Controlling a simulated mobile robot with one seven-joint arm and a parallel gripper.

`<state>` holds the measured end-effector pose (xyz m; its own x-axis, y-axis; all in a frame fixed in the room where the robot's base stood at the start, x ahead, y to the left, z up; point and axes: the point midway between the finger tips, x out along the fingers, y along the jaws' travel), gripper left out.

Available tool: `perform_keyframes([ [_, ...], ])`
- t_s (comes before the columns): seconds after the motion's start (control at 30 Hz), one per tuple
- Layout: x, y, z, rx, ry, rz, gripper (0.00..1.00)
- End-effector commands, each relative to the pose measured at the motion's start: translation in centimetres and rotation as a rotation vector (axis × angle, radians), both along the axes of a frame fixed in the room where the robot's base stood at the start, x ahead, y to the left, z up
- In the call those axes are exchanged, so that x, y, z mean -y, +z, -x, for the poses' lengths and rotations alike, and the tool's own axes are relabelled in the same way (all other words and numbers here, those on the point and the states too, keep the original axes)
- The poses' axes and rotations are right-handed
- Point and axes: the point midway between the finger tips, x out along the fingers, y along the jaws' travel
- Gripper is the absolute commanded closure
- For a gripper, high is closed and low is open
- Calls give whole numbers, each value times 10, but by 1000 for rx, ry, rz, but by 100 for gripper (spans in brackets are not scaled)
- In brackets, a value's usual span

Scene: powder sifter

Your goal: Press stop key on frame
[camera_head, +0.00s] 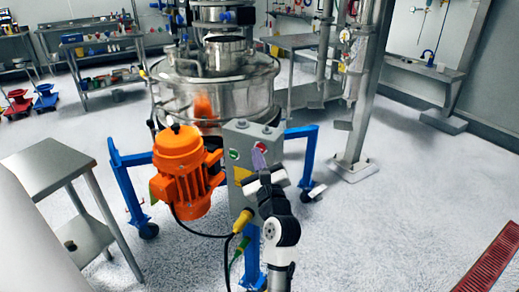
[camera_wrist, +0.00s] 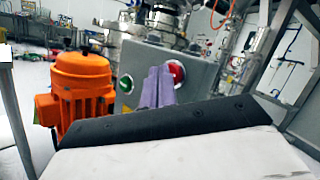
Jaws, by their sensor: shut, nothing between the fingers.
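The grey control box (camera_head: 240,136) is fixed to the blue frame in front of the steel sifter. The red stop key (camera_wrist: 177,72) is on its front face in the wrist view, with the green key (camera_wrist: 126,84) to its left. The green key also shows in the head view (camera_head: 234,154). My gripper (camera_head: 258,157) is shut and empty, its purple fingers pointing at the box face. In the wrist view the fingertips (camera_wrist: 159,70) appear just left of the red key and partly overlap its edge. I cannot tell whether they touch it.
An orange motor (camera_head: 184,168) stands left of the box, with cables below. The steel sifter (camera_head: 215,85) is behind. Blue frame legs (camera_head: 126,185) flank it. A steel table (camera_head: 52,165) is at the left. Open floor lies at the right.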

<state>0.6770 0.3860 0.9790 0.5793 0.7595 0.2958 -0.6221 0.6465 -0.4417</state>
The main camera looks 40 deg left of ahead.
Motion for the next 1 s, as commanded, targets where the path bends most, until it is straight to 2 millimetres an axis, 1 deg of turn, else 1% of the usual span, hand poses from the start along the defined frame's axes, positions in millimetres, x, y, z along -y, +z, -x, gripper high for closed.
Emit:
perform_keyframes([
  [0.4,-1,-1,-6,-1,0,0,100],
  [0.67,-1,-1,-5,-1,0,1,100],
  [0.83,0,1,-1,-1,-1,1,100],
  [1.0,1,1,8,-2,0,3,100],
])
